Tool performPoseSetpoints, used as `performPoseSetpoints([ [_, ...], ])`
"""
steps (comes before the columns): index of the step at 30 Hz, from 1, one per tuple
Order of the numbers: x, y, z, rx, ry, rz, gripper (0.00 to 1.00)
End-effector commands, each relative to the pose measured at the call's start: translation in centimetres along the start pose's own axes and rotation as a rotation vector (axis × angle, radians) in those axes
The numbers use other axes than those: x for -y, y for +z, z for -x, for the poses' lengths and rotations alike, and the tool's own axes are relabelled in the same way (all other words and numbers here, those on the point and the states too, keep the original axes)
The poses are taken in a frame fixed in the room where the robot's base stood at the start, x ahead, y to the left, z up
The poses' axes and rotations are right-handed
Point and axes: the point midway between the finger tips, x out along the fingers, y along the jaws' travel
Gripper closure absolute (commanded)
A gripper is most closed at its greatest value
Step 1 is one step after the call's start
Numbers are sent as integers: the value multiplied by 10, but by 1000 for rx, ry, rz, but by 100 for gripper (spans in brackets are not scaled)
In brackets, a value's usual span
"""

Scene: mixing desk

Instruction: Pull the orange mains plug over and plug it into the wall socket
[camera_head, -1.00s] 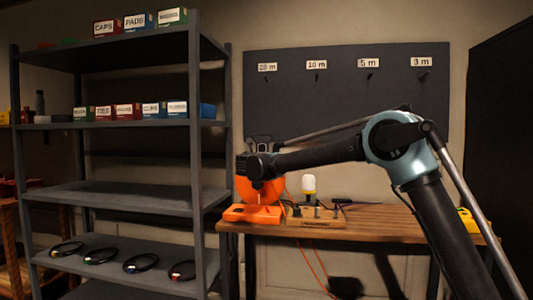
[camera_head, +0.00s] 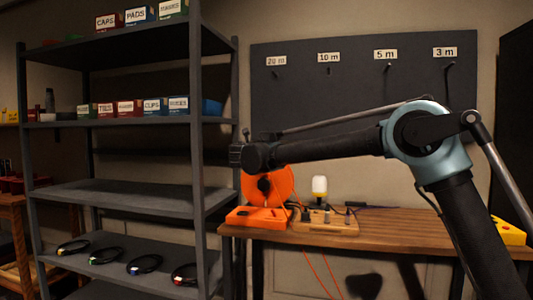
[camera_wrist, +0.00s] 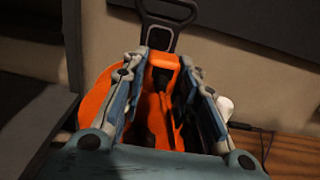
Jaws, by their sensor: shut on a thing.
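My gripper (camera_head: 240,154) is in front of the upper left of an orange cable reel (camera_head: 284,182) on the table. In the wrist view, the two fingers stand either side of an orange block, which I take to be the orange mains plug (camera_wrist: 164,61). My gripper is shut on it. The orange reel (camera_wrist: 97,102) is close behind in the same colour, so the plug's outline is hard to separate. An orange cable (camera_head: 318,272) hangs below the table's front edge. I cannot make out the wall socket in either view.
The wooden table (camera_head: 405,228) holds a wooden board (camera_head: 326,228) with a lamp (camera_head: 320,188) and black fittings. A grey shelf rack (camera_head: 130,193) stands close on the left. A dark panel (camera_head: 350,95) with length labels hangs behind. A yellow object (camera_head: 508,231) is at the right.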

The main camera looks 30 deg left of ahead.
Motion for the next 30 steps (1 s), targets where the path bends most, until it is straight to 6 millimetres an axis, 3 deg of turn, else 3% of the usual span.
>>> performPoseSetpoints([
  [3,-1,0,20,0,3,0,100],
  [30,142,-18,1,0,-2,0,100],
])
